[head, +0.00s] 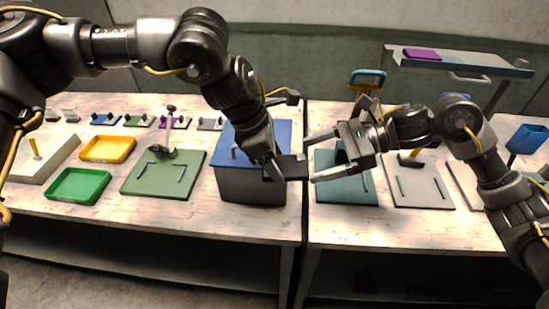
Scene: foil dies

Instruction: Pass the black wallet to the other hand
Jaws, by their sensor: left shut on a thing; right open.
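The black wallet (292,166) is a small dark flat block, held in the air in front of the blue-topped grey box. My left gripper (277,172) is shut on it from the left. My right gripper (317,157) is open and comes in from the right, its two fingers pointing left at the wallet's right end. The fingers are close to the wallet; I cannot tell whether they reach around it. Part of the wallet is hidden by the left gripper's finger.
Below stands the grey box with a blue top (252,185). On the left table are a green tray (78,186), a yellow tray (107,149) and a green board (140,183). A teal board (345,190) and a grey board (425,190) lie on the right table. A gap separates the tables.

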